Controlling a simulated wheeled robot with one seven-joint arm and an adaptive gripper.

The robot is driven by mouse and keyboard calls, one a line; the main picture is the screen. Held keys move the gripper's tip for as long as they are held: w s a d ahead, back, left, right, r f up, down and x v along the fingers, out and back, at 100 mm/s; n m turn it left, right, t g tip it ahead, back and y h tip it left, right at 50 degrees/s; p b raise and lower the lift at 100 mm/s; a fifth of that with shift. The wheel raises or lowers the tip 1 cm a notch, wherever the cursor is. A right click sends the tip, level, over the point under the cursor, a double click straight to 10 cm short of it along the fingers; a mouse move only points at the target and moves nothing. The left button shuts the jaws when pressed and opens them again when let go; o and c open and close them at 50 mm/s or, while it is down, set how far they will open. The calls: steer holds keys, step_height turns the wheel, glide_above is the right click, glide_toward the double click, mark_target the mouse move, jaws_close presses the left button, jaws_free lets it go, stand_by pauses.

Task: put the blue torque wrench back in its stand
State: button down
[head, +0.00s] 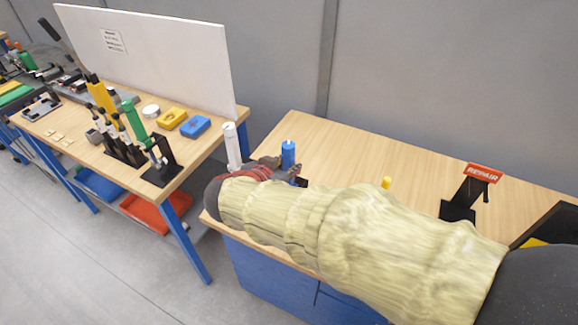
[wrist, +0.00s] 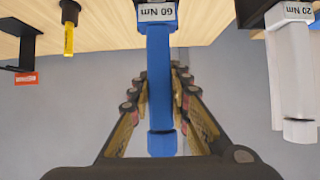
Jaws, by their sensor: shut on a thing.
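The blue torque wrench (wrist: 160,85), labelled 60 Nm, lies between the two fingers of my gripper (wrist: 161,78) in the wrist view. My gripper is shut on its blue handle. In the head view the blue handle end (head: 289,150) points up above the right table, with my gripper (head: 283,172) around it, partly hidden by my arm. A black part shows behind its label in the wrist view. I cannot tell whether the wrench's lower end is in a stand, as it is out of sight.
A white wrench (wrist: 291,85) labelled 20 Nm stands to one side, also upright in the head view (head: 231,146). A yellow-handled tool (wrist: 69,38) and a red REPAIR sign (head: 484,172) are on the other side. The left table (head: 90,150) holds several tools.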

steer(key=shift+b, duration=0.3)
steer(key=c, duration=1.6)
jaws_free()
steer(key=shift+f, duration=0.1)
